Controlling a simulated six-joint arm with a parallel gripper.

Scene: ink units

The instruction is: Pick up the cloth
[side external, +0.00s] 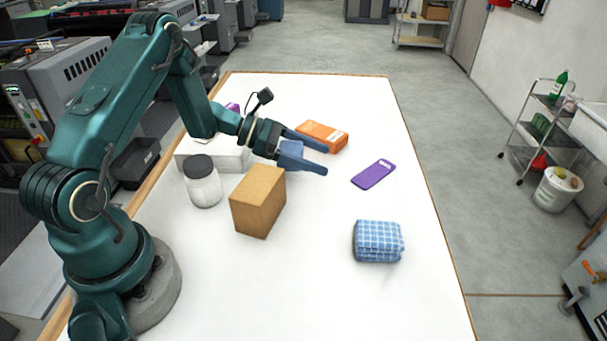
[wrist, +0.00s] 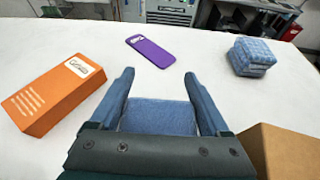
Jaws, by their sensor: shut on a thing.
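My gripper (side external: 316,160) is over the far middle of the white table, its two fingers pointing right. It is shut on a plain blue folded cloth (side external: 290,149). The wrist view shows this blue cloth (wrist: 158,115) between the two fingers of my gripper (wrist: 158,73), near their base. Whether it touches the table is hard to tell. A second folded cloth, blue and white checked (side external: 378,241), lies apart at the right front; it also shows at the upper right of the wrist view (wrist: 251,57).
An orange box (side external: 322,135) lies just beyond the fingers, and a purple phone-like object (side external: 373,174) lies to their right. A brown box (side external: 258,202), a dark-lidded jar (side external: 202,182) and a white box (side external: 215,156) stand nearer my arm. The table's front middle is clear.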

